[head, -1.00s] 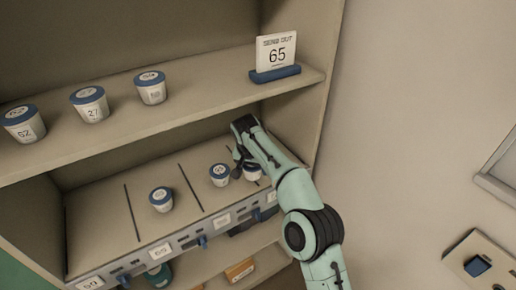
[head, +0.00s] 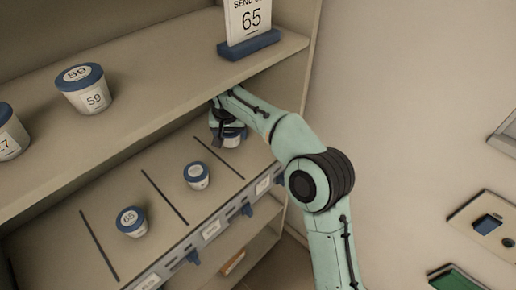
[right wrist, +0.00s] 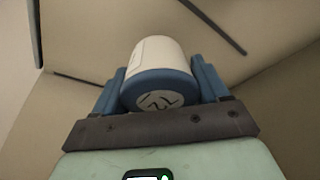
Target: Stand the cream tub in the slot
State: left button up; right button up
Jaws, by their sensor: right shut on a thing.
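My right gripper (head: 226,122) is shut on a cream tub (head: 233,141) with a blue lid, over the rightmost slot of the lower shelf, right of a dark divider strip (head: 218,157). The gripper hides part of the tub. In the right wrist view, the blue fingers clasp the tub (right wrist: 161,57) from both sides, its marked lid towards the camera. Whether its base touches the shelf I cannot tell. Two similar tubs stand upright in slots to the left, one nearby (head: 196,177) and one marked 65 (head: 131,222). My left gripper is not in view.
The upper shelf (head: 160,100) overhangs the slots and carries a tub marked 59 (head: 83,88), another at the left edge, and a sign reading 65 (head: 248,20). The cabinet's side wall (head: 300,90) stands close on the right. Blue clips line the shelf's front edge.

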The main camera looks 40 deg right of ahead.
jog(key=b, duration=0.1)
send_over(260, 150)
jog(key=s, duration=0.1)
jog(key=shift+a+f, duration=0.1)
jog(key=shift+a, duration=0.35)
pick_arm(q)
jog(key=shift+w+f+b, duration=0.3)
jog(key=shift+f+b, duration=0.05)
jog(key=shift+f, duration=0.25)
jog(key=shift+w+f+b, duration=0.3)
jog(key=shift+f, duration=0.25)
pick_arm(e)
jog(key=shift+f, duration=1.65)
jog(key=shift+f, duration=0.2)
jog(key=o, duration=1.1)
